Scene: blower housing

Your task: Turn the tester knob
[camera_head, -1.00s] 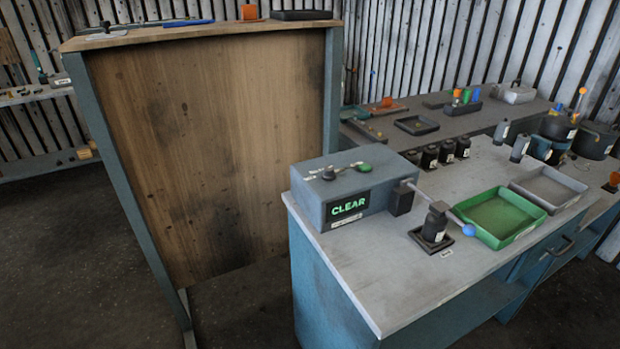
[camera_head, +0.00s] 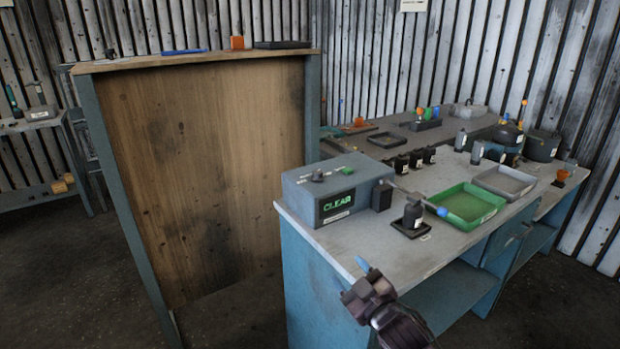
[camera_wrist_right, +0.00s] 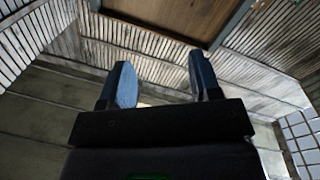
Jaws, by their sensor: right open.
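The tester is a blue-grey box (camera_head: 335,190) at the left end of the bench, with a green "CLEAR" display on its front. A small dark knob (camera_head: 317,175) stands on its top, and a green piece (camera_head: 346,170) sits to its right. My right gripper (camera_head: 363,265) is low in front of the bench's near edge, well apart from the tester and its knob. In the right wrist view its two blue fingers (camera_wrist_right: 162,82) are spread with nothing between them. My left gripper is not in view.
A grey-topped bench (camera_head: 365,245) carries the tester. A black part on a small base (camera_head: 412,218), a green tray (camera_head: 467,206) and a grey tray (camera_head: 503,182) stand to its right. A tall wooden panel (camera_head: 205,180) is at the left. The bench's near corner is clear.

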